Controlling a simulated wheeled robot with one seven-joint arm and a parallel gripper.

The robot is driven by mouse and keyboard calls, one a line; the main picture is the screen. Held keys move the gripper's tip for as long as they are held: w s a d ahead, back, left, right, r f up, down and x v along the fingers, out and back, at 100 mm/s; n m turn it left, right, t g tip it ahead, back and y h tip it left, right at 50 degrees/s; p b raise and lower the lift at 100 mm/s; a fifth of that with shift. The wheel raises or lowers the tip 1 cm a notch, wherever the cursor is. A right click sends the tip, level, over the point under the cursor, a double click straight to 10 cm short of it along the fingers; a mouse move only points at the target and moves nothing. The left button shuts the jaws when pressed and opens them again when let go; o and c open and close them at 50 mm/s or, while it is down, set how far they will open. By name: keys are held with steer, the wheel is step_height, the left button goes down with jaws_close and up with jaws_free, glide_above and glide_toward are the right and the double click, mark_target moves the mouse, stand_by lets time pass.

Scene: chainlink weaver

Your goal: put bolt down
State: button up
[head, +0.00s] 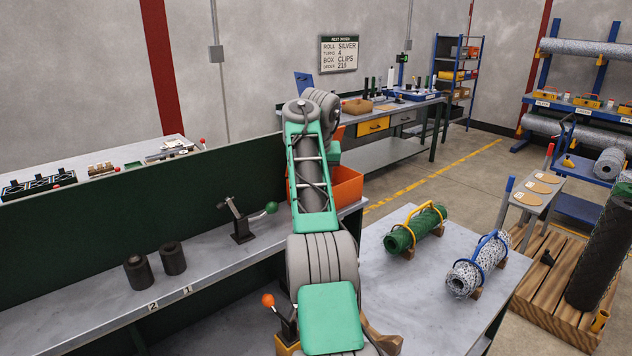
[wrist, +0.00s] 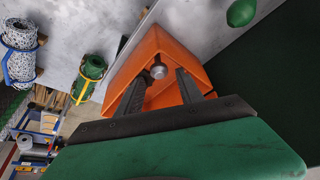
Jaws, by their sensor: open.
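The bolt (wrist: 158,71) shows in the wrist view as a small silver round head with a short grey part beside it. It appears between the fingertips of my gripper (wrist: 161,75), which stand apart and do not visibly touch it. An orange bin (wrist: 143,62) lies behind the bolt; I cannot tell whether the bolt rests on its floor or is above it. In the head view the orange bin (head: 347,186) stands at the far end of the bench, partly hidden by my arm. My gripper and the bolt are hidden there.
A lever tool with a green knob (head: 271,208) stands on the bench (head: 215,258), left of my arm. Two dark cylinders (head: 172,258) sit further left. Green (head: 415,230) and white-blue (head: 477,265) mesh rolls lie on the right table. A dark green panel (head: 130,220) backs the bench.

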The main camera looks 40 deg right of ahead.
steer(key=p+v, duration=0.3)
steer(key=v, duration=0.5)
steer(key=s+a+n, duration=0.2)
steer(key=a, duration=0.8)
steer(key=s+a+n, duration=0.1)
steer(key=s+a, duration=0.1)
steer(key=a, duration=0.7)
steer(key=s+a+f+n+t+y, duration=0.1)
steer(key=s+a+f+n, duration=0.3)
steer(key=s+a+f, duration=1.2)
steer(key=s+a+y, duration=0.1)
steer(key=a, duration=0.2)
steer(key=shift+f+y, duration=0.3)
steer(key=shift+f, duration=0.1)
steer(key=shift+s+a, duration=0.1)
steer(key=shift+f+b, duration=0.3)
steer(key=shift+f, duration=0.2)
